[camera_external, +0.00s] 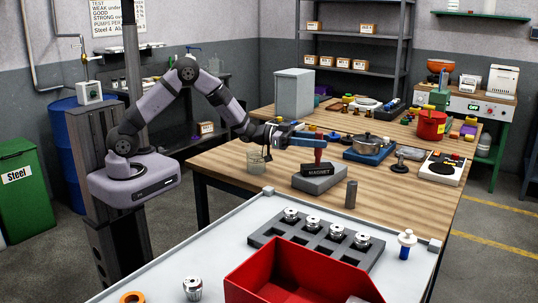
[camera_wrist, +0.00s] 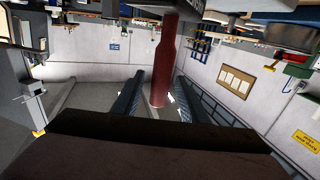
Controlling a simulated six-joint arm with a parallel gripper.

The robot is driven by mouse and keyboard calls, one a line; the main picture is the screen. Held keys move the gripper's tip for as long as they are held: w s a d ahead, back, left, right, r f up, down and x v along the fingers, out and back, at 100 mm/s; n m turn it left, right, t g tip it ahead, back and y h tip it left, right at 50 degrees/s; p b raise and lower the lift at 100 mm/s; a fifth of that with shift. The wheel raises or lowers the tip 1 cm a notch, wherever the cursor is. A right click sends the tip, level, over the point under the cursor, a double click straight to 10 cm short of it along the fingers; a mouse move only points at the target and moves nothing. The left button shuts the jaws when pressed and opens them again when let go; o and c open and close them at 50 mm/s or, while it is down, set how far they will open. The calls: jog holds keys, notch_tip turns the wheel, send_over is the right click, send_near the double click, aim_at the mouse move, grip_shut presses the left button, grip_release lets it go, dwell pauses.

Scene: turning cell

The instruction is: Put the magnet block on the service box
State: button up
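The magnet block (camera_external: 317,169) is dark, carries a "MAGNET" label and has an upright red handle (camera_external: 318,153). It rests on a low grey slab (camera_external: 322,186) on the wooden bench. The service box seems to be the tall grey box (camera_external: 294,92) at the back left of the bench; no label is readable on it. My gripper (camera_external: 318,141) points level to the right, its blue-grey fingers at the upper handle. In the upside-down wrist view, the red handle (camera_wrist: 164,60) stands between my fingertips (camera_wrist: 159,77), with slight gaps beside it.
A glass beaker (camera_external: 257,161) stands under my wrist. A steel pot (camera_external: 369,143) on a blue hotplate stands to the right, and a dark cylinder (camera_external: 351,194) in front of the slab. A red bin (camera_external: 300,265) and a grey parts tray (camera_external: 262,239) are on the front table.

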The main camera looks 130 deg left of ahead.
jog(key=shift+r, duration=0.2)
jog(key=b+v, duration=0.3)
jog(key=v, duration=0.9)
dwell(0.4)
jog(key=w+d+f+g+p, duration=0.25)
jog(key=w+d+g, duration=0.25)
jog(key=w+d, duration=0.25)
jog(key=d+f+g, duration=0.1)
jog(key=d, duration=0.2)
jog(key=s+d+f+g+h, duration=0.1)
jog(key=d, duration=0.3)
jog(key=d+f+g, duration=0.2)
jog(key=d, duration=0.1)
jog(key=shift+s+d+h+p, duration=0.3)
jog(key=shift+s+d+p, duration=0.1)
jog(key=s+d+f+m+g+h+p, duration=0.1)
jog(key=s+d+g, duration=0.3)
jog(key=s+d, duration=0.5)
jog(key=s+d+f+m+g+h, duration=0.2)
jog(key=s+d+f+g+h, duration=0.1)
jog(key=s+d, duration=0.6)
jog(key=d+g, duration=0.1)
jog(key=d, duration=0.2)
jog(key=shift+s+d+f+m+p, duration=0.2)
jog(key=shift+d+f+m+p, duration=0.1)
jog(key=shift+f+p, duration=0.1)
